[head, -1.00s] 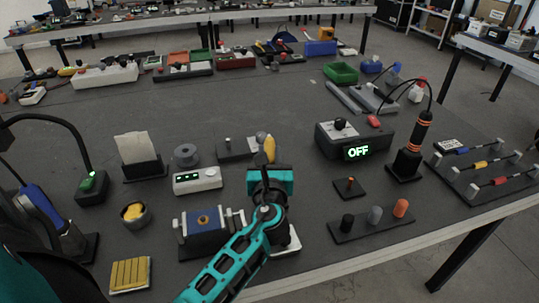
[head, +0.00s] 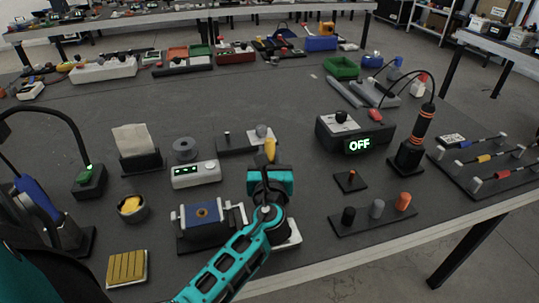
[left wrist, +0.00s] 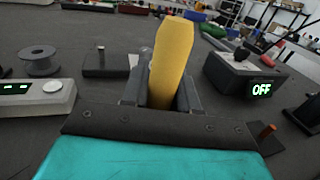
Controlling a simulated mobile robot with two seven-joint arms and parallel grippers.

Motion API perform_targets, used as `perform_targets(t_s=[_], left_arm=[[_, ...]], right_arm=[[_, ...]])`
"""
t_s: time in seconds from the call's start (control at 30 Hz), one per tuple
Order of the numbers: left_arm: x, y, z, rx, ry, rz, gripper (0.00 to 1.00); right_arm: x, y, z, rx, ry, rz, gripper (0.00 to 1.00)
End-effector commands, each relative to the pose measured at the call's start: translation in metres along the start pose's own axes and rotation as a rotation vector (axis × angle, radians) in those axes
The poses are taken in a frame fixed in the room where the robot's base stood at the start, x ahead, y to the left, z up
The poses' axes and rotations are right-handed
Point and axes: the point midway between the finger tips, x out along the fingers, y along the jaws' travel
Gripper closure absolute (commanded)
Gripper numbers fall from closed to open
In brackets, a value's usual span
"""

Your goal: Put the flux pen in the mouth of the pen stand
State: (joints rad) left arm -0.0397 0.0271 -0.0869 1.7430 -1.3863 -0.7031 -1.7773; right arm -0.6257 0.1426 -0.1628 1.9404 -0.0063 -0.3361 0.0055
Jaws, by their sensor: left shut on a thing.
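The flux pen appears to be the yellow, blunt-tipped stick (head: 270,149) held upright in my left gripper (head: 269,168). It also shows large in the left wrist view (left wrist: 171,62), between the two dark fingers, with its lower end hidden. My left gripper is shut on it, above the mat near the middle of the table. Just behind it in the head view is a flat dark base (head: 234,145) with a thin metal post and a round grey piece (head: 262,131). I cannot tell surely whether this is the pen stand. My right gripper is not in view.
A blue vise (head: 203,214) and a white-based object (head: 290,234) lie close to my left arm. A white box with green lights (head: 194,174) stands left. The OFF station (head: 345,136) and a three-peg rack (head: 372,216) stand right. Open mat lies behind.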

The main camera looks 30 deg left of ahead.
Motion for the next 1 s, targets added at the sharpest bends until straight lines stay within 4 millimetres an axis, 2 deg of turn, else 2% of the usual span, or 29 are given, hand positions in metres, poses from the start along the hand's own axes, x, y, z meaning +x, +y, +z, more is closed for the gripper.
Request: perform_targets(t_s=[0.5, 0.53, 0.8, 1.0], left_arm=[[0.0, 0.0, -0.014, 0.001, 0.0, 0.0, 0.98], [0.0, 0.0, -0.012, 0.0, -0.001, 0.0, 0.69], [0.0, 0.0, -0.012, 0.0, -0.001, 0.0, 0.43], [0.0, 0.0, -0.012, 0.0, 0.0, 0.0, 0.42]], right_arm=[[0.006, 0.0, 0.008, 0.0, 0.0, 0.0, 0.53], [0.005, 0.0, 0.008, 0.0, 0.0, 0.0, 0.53], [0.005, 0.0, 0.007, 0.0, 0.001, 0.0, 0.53], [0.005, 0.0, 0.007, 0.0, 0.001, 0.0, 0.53]])
